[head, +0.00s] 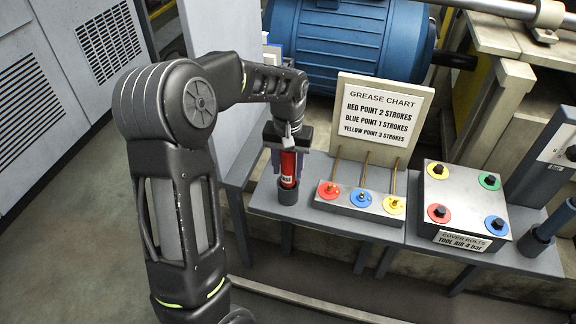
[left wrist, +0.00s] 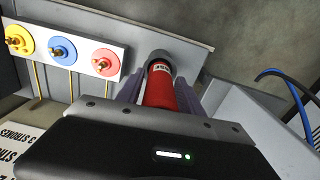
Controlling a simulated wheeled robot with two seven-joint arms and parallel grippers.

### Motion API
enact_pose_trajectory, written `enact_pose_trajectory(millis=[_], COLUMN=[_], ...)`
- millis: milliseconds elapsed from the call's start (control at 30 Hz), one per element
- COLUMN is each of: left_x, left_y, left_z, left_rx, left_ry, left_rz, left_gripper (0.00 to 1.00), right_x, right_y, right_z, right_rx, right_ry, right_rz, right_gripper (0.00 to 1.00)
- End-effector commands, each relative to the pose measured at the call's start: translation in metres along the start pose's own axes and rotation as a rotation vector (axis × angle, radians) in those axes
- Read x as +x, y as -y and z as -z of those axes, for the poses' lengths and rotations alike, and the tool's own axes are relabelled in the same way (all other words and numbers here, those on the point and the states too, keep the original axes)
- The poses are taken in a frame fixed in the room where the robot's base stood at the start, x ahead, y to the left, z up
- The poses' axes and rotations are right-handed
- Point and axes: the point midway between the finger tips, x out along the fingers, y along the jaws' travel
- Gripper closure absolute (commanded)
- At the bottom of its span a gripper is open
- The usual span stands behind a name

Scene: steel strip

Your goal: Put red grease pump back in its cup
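The red grease pump (head: 288,167) stands upright with its lower end in the dark grey cup (head: 288,194), at the left end of the grey shelf. My left gripper (head: 289,165) is over it, pointing down, with one finger on each side of the pump, closed against it. In the left wrist view the pump (left wrist: 163,93) runs between the two fingers (left wrist: 160,92) toward the cup (left wrist: 159,56), whose rim surrounds the pump's end. The gripper body hides the pump's upper part. My right gripper is not in view.
Right of the cup is a block with red, blue and yellow grease points (head: 361,199) and thin upright rods. Behind it stands the grease chart (head: 379,115). A cover-bolt box (head: 464,205) is further right. A blue motor (head: 345,45) is behind.

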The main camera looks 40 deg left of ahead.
Motion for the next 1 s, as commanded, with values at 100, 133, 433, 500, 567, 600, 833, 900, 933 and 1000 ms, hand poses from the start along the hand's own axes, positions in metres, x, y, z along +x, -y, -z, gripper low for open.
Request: enact_pose_trajectory(millis=[100, 133, 433, 500, 567, 600, 833, 900, 933, 1000], left_x=[0.0, 0.0, 0.001, -0.001, -0.006, -0.011, -0.047, -0.059, -0.063, -0.071], left_y=[0.0, 0.0, 0.0, 0.0, 0.0, 0.0, 0.0, -0.001, -0.001, 0.0], left_z=[0.0, 0.0, -0.001, 0.0, 0.0, 0.001, 0.001, 0.001, 0.001, 0.001], left_rx=[0.0, 0.0, 0.0, 0.0, 0.0, 0.0, 0.0, 0.0, 0.0, 0.0], left_ry=[0.0, 0.0, 0.003, 0.001, -0.001, -0.002, -0.003, -0.004, -0.002, -0.002], left_rz=[0.0, 0.0, 0.001, 0.0, 0.0, 0.0, -0.001, -0.001, -0.001, -0.001], left_gripper=[0.45, 0.43, 0.4, 0.4, 0.4, 0.4, 0.4, 0.4, 0.4, 0.4], right_x=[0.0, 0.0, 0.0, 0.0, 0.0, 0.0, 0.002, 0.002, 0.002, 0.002], right_y=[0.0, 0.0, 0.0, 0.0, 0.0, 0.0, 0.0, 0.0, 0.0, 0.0], right_z=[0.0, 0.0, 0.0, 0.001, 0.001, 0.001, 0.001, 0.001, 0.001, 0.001], right_rx=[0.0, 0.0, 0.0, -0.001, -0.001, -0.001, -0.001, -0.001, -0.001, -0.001], right_ry=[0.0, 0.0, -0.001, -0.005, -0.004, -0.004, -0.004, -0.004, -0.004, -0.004], right_rz=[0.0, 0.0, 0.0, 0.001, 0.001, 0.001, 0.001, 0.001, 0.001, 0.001], right_gripper=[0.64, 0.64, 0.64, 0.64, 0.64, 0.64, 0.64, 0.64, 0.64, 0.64])
